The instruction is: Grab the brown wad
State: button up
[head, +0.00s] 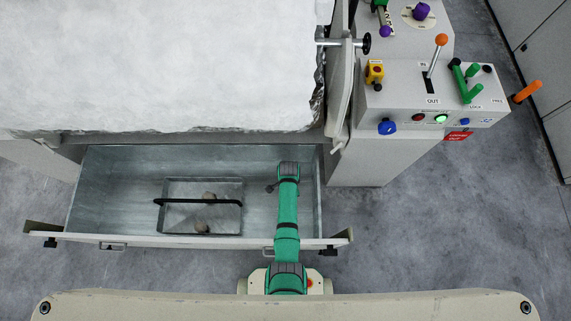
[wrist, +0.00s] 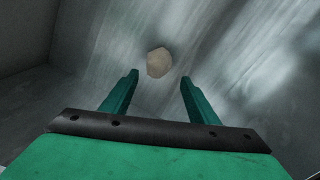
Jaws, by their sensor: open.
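My gripper (wrist: 159,77) is open in the wrist view, its two green fingers apart with nothing between them. A light brown wad (wrist: 159,63) lies on the bare metal floor just beyond the fingertips, roughly centred between them. In the head view my green arm reaches down into the metal drawer and hides what lies beneath it; the fingers do not show clearly there. I cannot tell whether the wad in the wrist view is one of these.
The open drawer (head: 120,190) has upright metal walls. The tray (head: 178,188) inside it has a black bar handle (head: 198,202) across its top. A white fibre sheet (head: 160,65) lies behind. A control panel (head: 430,95) with levers stands at the right.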

jog(key=shift+f, duration=0.8)
jog(key=f, duration=0.1)
jog(key=a+f, duration=0.1)
jog(key=f, duration=0.1)
jog(key=shift+s, duration=0.2)
jog(key=shift+f, duration=0.9)
jog(key=c, duration=1.1)
